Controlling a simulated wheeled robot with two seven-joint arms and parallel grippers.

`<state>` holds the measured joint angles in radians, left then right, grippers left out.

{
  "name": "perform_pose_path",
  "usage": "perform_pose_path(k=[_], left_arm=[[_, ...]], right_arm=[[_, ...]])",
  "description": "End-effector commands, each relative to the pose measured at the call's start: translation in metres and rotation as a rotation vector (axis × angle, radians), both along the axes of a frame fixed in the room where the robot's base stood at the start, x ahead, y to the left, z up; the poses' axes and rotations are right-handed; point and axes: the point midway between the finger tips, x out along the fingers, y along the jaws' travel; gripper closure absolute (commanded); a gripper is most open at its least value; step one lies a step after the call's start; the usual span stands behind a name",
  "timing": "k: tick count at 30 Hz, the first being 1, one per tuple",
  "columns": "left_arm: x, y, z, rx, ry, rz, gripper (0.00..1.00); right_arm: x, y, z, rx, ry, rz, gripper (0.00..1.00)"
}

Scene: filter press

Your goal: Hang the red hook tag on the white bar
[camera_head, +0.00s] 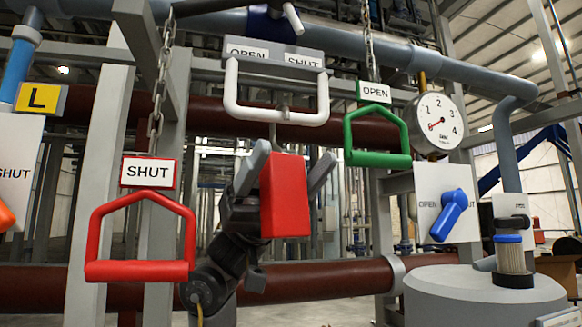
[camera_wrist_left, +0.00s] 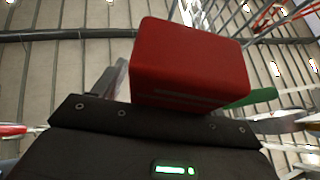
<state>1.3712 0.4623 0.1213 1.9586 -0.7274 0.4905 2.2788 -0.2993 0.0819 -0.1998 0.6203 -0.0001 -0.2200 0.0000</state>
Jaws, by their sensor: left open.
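The red hook tag (camera_head: 285,196) is a red block below the white bar (camera_head: 290,118), a U-shaped handle under the OPEN/SHUT plate. A thin grey hook (camera_head: 273,133) rises from the tag and meets the bar's lower run; it appears to hang over it, though the exact contact is too small to tell. My left gripper (camera_head: 287,170) is open, with one finger on each side of the tag and gaps visible. In the left wrist view the tag (camera_wrist_left: 185,62) fills the space in front of the palm; its hook is hidden there. My right gripper is not in view.
A red handle (camera_head: 140,270) with a SHUT sign hangs on a chain at left. A green handle (camera_head: 378,160) with an OPEN sign hangs at right, close to a gauge (camera_head: 435,125). A blue lever (camera_head: 449,215) and a grey tank (camera_head: 480,298) stand further right. Brown pipes run behind.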

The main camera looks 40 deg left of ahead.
Motion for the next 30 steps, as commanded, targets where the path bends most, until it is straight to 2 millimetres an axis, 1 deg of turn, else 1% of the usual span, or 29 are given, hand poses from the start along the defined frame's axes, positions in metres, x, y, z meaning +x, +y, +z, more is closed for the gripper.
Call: perform_pose_path(k=[5, 8, 11, 15, 19, 24, 30], left_arm=[[0.001, 0.002, -0.003, 0.000, 0.001, 0.002, 0.28], [0.004, 0.010, -0.011, 0.000, 0.002, 0.002, 0.28], [0.008, 0.023, -0.023, 0.000, 0.002, 0.002, 0.28], [0.016, 0.047, -0.040, -0.001, 0.002, 0.004, 0.28], [0.023, 0.065, -0.052, 0.000, 0.002, 0.002, 0.28], [0.028, 0.080, -0.060, 0.001, 0.002, 0.001, 0.28], [0.029, 0.085, -0.061, 0.000, 0.000, 0.000, 0.28]], right_arm=[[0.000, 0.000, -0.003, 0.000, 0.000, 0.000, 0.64], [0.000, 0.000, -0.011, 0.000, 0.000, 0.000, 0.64], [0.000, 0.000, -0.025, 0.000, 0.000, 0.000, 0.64], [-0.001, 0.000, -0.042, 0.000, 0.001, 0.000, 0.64], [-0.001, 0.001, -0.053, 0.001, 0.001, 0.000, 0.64], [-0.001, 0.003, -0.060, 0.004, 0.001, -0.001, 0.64], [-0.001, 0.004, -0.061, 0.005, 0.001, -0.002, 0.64]])
